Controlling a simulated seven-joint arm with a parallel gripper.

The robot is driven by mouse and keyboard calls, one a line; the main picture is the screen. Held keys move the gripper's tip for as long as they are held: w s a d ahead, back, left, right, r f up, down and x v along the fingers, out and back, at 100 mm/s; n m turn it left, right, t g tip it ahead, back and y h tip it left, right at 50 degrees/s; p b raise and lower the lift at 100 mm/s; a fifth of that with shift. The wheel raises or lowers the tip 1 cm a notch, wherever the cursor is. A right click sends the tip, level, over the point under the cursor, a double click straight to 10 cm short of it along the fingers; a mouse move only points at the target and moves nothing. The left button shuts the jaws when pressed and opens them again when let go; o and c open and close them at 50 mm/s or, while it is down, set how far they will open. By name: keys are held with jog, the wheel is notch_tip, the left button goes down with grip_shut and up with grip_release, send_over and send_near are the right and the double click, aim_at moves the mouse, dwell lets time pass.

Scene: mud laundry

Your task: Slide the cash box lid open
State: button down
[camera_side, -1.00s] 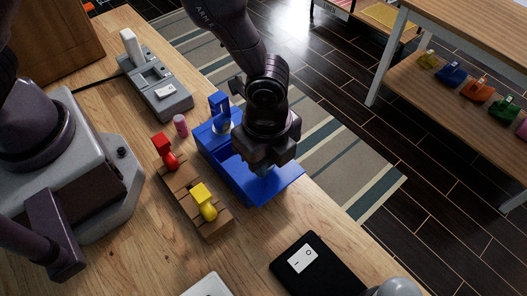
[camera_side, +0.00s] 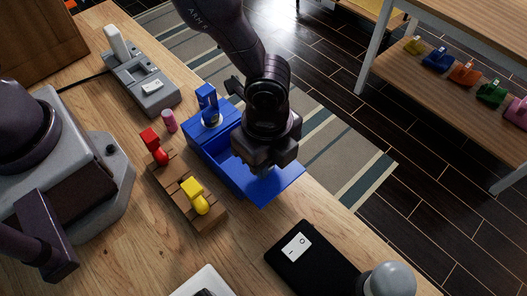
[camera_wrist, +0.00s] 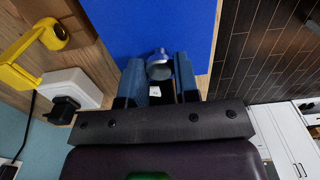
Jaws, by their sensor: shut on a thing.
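The blue cash box (camera_side: 205,136) sits on the wooden table near its right edge. Its blue lid (camera_side: 285,185) extends toward the lower right, and part of the hollow inside shows beside my gripper. In the wrist view the lid (camera_wrist: 150,25) is a broad flat blue panel. My gripper (camera_side: 264,168) is over the lid, pointing down. In the wrist view my gripper (camera_wrist: 158,82) has its fingers on either side of a small silver-and-blue knob (camera_wrist: 158,62) and is shut on it. In the side view my gripper hides the knob.
A wooden block with red and yellow pieces (camera_side: 188,195) stands close to the box's left. A pink cylinder (camera_side: 169,121) and a grey device (camera_side: 140,80) are farther back. A black switch panel (camera_side: 315,265) lies in front. Floor lies beyond the right table edge.

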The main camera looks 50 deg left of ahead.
aim_at(276, 181)
jog(key=shift+d, duration=1.25)
jog(key=c, duration=1.1)
grip_release()
jog(key=shift+r, duration=0.1)
jog(key=shift+r, duration=2.9)
